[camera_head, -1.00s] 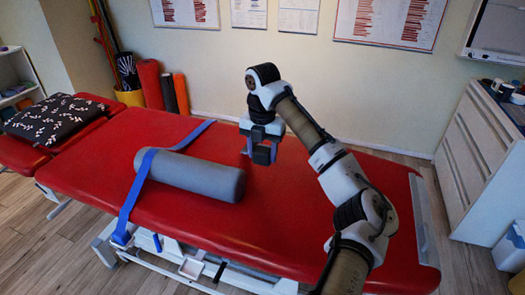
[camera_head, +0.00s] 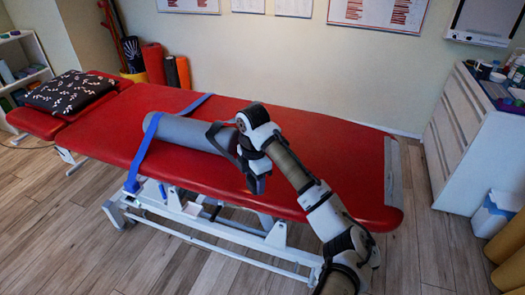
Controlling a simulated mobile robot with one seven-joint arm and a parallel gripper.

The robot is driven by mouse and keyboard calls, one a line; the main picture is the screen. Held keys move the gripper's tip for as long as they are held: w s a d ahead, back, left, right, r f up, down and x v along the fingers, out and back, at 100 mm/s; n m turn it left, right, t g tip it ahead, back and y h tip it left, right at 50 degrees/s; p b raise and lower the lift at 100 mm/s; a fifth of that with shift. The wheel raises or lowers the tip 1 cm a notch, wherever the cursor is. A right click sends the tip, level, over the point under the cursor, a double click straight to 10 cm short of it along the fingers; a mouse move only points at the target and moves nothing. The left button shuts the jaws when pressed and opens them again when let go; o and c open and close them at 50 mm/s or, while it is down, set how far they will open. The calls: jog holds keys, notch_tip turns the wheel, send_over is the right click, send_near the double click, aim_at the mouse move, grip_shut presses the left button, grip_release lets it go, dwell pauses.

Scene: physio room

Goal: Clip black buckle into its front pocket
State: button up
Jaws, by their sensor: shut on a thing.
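My gripper (camera_head: 257,184) points down near the front edge of the red treatment table, right of the grey roller. It is shut on a small dark thing that blends with the dark fingers; I cannot tell for certain that it is the black buckle. A dark bent shape (camera_head: 221,138) shows beside my wrist, over the roller's right end; I cannot tell what it is. A blue strap (camera_head: 146,153) crosses the roller and hangs over the front edge. The front pocket cannot be made out clearly.
The grey roller (camera_head: 181,131) lies on the red table (camera_head: 325,165), whose right part is clear. A black patterned cushion (camera_head: 70,92) lies at the far left end. A white frame (camera_head: 245,231) stands below. A white cabinet (camera_head: 450,140) is at the right.

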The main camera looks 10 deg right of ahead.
jog(key=s+a+f+m, duration=0.3)
jog(key=f+m, duration=0.4)
jog(key=f, duration=0.3)
jog(key=s+a+f+m, duration=0.3)
jog(key=a+f+m, duration=0.2)
jog(key=f, duration=0.5)
jog(key=s+a+f+m, duration=0.3)
jog(key=a+f+m, duration=0.1)
jog(key=f+m, duration=0.5)
notch_tip(320, 180, down, 2)
jog(key=shift+a+m, duration=0.35)
jog(key=shift+m, duration=0.05)
